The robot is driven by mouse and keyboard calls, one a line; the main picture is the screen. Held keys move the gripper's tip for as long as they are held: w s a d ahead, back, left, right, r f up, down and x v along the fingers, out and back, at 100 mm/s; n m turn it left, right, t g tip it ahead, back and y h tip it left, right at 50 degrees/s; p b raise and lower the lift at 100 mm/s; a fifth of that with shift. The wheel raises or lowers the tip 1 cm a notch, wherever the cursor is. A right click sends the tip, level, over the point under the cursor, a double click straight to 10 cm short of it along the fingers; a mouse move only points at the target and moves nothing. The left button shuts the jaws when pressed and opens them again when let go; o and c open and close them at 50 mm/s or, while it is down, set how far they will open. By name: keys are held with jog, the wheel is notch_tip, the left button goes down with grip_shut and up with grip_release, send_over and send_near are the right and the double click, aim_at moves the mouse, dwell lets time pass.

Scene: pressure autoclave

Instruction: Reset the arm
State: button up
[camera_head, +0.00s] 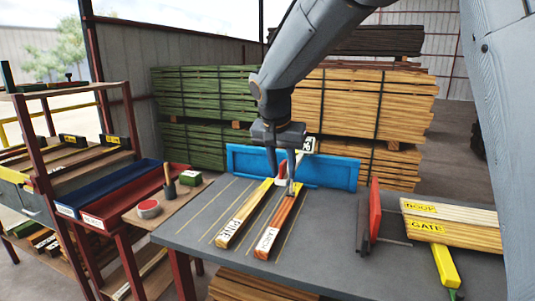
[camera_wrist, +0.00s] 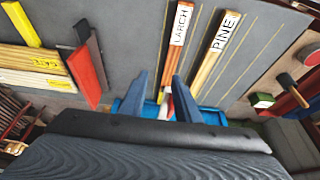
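My gripper (camera_head: 281,180) points down over the far ends of two labelled boards on the grey table (camera_head: 345,245). In the wrist view its two fingers (camera_wrist: 159,75) stand apart, with the far end of the LARCH board showing between or below them. I cannot tell whether either finger touches it. The orange-red LARCH board (camera_head: 282,219) and the yellowish PINE board (camera_head: 245,212) lie side by side; they also show in the wrist view, LARCH (camera_wrist: 179,30) and PINE (camera_wrist: 214,48). A red and white piece near their far ends is partly hidden by the gripper.
A blue tray-like stop (camera_head: 335,172) stands at the table's back edge. A rack with blue (camera_head: 105,187) and red (camera_head: 135,198) bins stands left. Timber stacks (camera_head: 390,100) rise behind.

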jog(key=s+d+f+n+g, duration=0.1)
jog(key=s+d+f, duration=0.4)
jog(key=s, duration=0.4)
jog(key=s+d+f+n+g+y, duration=0.1)
jog(key=s+d+f, duration=0.4)
jog(key=s, duration=0.4)
jog(key=s+d+f+n+g, duration=0.1)
jog(key=s+d+f+n, duration=0.1)
jog(key=s+d+f, duration=0.3)
jog(key=s+f, duration=0.2)
jog(key=s, duration=0.2)
jog(key=shift+s+g+y, duration=0.15)
jog(key=shift+g+y, duration=0.15)
jog(key=shift+g, duration=0.1)
